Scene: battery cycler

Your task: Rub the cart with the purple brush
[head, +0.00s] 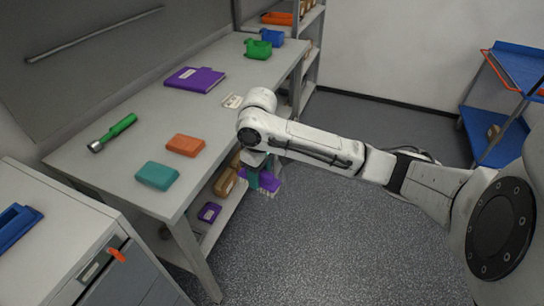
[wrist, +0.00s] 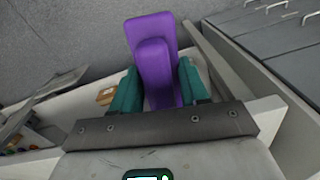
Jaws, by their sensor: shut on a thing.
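The purple brush (head: 268,183) hangs below my wrist in the head view, with its pale bristles pointing down. My gripper (head: 256,177) is shut on it, beyond the front edge of the workbench and above the floor. In the wrist view, the purple brush (wrist: 152,40) stands between the two teal fingers of my gripper (wrist: 158,82); its bristles are hidden there. A blue cart (head: 497,135) with an orange-edged top tray stands at the right edge of the head view, well apart from the brush and partly cut off.
The workbench (head: 225,112) holds a green flashlight (head: 113,133), an orange block (head: 185,145), a teal block (head: 157,175) and a purple binder (head: 195,79). Boxes lie on its lower shelf. A drawer cabinet (head: 70,245) stands at the lower left. Grey floor (head: 340,215) is clear.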

